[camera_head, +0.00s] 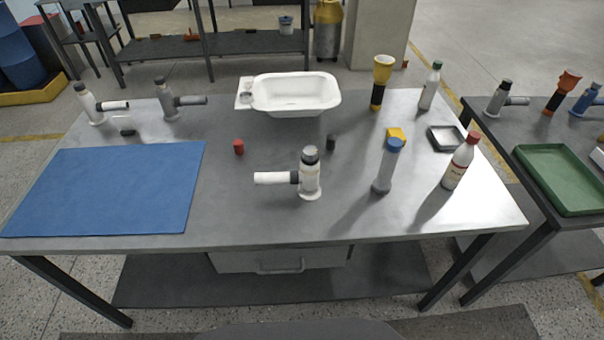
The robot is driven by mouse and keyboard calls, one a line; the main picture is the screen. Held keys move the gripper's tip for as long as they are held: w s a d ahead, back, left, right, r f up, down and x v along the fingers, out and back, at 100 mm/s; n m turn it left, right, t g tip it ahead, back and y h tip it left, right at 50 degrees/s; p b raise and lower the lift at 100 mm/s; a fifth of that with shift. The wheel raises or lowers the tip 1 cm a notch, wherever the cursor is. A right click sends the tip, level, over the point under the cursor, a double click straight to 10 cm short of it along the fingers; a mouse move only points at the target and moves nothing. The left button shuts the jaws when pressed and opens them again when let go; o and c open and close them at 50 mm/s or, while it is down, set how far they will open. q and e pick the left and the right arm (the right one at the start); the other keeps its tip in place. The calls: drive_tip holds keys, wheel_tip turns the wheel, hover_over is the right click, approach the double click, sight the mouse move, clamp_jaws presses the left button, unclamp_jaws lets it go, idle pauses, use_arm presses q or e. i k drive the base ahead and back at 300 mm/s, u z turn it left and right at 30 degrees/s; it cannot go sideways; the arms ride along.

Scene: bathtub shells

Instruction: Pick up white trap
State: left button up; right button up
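A white trap (311,178) with a dark grey cap stands upright near the middle front of the grey table (250,215). Its white side pipe, with a dark collar, points left. A second white trap (92,107) stands at the table's back left, its side pipe pointing right. A grey trap (167,103) of like shape stands just right of that one. Neither of my grippers is in view.
A blue mat (110,190) covers the table's left. A white bathtub shell (296,92) sits at the back. A red cap (239,146) and black cap (331,142) lie behind the middle trap. A grey-blue bottle (386,168) and a red-capped bottle (459,163) stand right.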

sight(308, 190)
drive_tip(key=k, duration=0.5)
drive_tip(key=z, duration=2.25)
drive_tip(key=i, duration=1.7)
drive_tip(key=u, duration=2.2)
